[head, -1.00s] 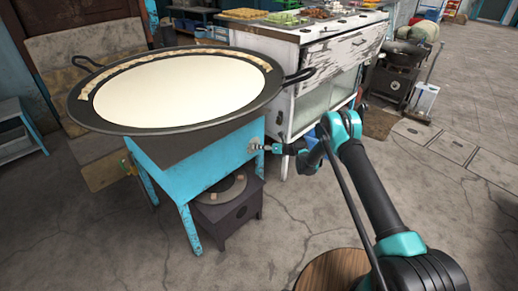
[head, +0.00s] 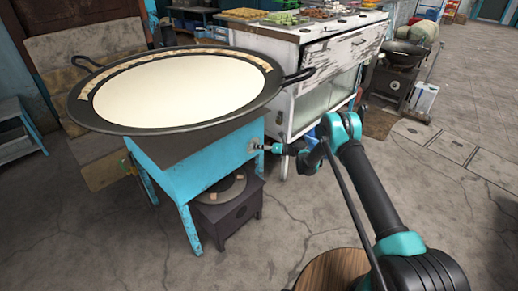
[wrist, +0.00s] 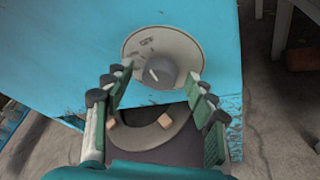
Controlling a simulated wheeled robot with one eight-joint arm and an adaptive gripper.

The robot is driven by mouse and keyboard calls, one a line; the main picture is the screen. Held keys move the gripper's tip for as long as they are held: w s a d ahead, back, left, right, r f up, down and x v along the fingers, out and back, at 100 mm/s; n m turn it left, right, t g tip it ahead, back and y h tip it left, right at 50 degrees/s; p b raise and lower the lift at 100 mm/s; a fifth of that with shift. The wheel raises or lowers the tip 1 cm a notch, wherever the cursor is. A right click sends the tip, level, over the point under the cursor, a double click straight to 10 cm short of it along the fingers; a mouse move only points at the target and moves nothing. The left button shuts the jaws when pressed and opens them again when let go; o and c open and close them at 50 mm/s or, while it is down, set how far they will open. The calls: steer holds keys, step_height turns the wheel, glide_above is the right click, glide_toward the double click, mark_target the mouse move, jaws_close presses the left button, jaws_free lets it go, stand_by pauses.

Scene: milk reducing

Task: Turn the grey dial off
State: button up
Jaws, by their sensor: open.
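The grey dial (wrist: 160,72) sits on a round pale plate (wrist: 150,42) on the blue side of the stove stand (head: 200,160). The dial's white pointer mark tilts up and to the left in the wrist view. My gripper (wrist: 158,84) is open, with one finger on each side of the dial's lower part. I cannot tell whether the fingers touch it. In the head view my gripper (head: 262,147) is at the stand's right side and hides most of the dial. A wide black pan (head: 180,90) of white milk rests on the stand.
A small dark stove (head: 228,210) stands on the floor under the stand, also seen below the dial in the wrist view. A worn white cabinet (head: 340,60) with food trays stands behind. A pan handle (head: 299,76) juts out above my arm.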

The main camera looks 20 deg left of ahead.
steer(key=v, duration=1.2)
steer(key=s+d+r+n+t+h, duration=0.15)
steer(key=d+r+n+h, duration=0.25)
steer(key=d+r+n, duration=0.55)
steer(key=s+d+r+n+h, duration=0.2)
steer(key=s+d+r, duration=0.3)
steer(key=d+r, duration=0.15)
steer(key=s+d+r+n+h, duration=0.1)
steer(key=s+d+r+n, duration=0.1)
steer(key=s+d+r, duration=0.45)
steer(key=s+d+f+n+t+h, duration=0.1)
steer(key=s+d+n+h, duration=0.7)
steer(key=s+d, duration=1.6)
steer(key=s+f+n, duration=0.1)
steer(key=s+n, duration=0.1)
steer(key=n, duration=0.3)
steer(key=shift+s, duration=0.35)
